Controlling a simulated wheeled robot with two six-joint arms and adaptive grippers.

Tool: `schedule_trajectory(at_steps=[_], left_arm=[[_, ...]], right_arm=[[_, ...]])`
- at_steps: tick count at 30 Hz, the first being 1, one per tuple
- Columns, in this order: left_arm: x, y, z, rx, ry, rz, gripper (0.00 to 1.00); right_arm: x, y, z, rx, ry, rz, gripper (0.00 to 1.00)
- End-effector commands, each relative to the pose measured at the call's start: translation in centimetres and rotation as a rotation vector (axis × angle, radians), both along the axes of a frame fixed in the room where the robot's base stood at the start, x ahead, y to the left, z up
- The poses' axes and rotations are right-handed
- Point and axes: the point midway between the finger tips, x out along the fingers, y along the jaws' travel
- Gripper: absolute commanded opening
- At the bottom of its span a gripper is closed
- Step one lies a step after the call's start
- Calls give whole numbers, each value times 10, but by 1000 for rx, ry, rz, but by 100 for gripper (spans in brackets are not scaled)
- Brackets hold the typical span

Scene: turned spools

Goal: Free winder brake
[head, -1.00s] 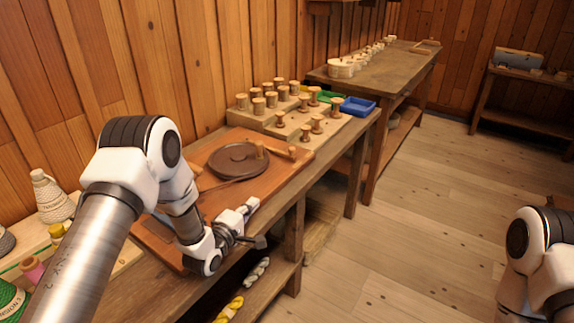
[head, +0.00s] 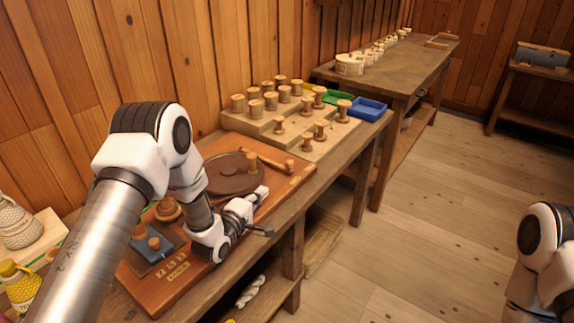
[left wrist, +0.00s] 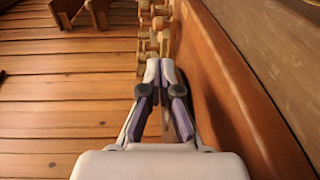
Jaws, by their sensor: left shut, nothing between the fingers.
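The winder is a reddish-brown board (head: 160,293) on the bench, with a dark round disc (head: 228,182) carrying an upright wooden peg (head: 252,162). A wooden bar with a knob (head: 289,166) lies at the board's far right end. A blue-grey block (head: 152,250) with wooden knobs sits at the near end, partly hidden by my left arm. My left gripper (head: 263,191) is over the board's front side, beside the disc. In the left wrist view its fingers (left wrist: 160,66) are together and empty. I cannot tell which part is the brake. My right gripper is out of view.
Several wooden spools (head: 270,101) stand on a stepped rack behind the board, beside green (head: 338,97) and blue (head: 367,108) trays. Yarn cones (head: 17,226) stand at the left. A second table (head: 405,65) is farther back.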

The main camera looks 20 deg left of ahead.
Motion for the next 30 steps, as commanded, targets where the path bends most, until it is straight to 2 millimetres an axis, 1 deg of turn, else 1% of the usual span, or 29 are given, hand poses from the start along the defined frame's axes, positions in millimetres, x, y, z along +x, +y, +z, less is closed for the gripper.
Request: schedule_trajectory(at_steps=[7,11,14,24,27,30], left_arm=[[0,0,0,0,0,0,0],[7,-1,0,1,0,-1,0],[20,-4,-1,2,-1,-1,0],[92,-18,-6,1,-2,-1,0],[111,-22,-8,1,-2,-1,0],[126,-24,-9,1,-1,0,0]], right_arm=[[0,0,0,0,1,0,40],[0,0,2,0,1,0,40],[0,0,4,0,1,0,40],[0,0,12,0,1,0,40],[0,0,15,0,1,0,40],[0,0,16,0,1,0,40]])
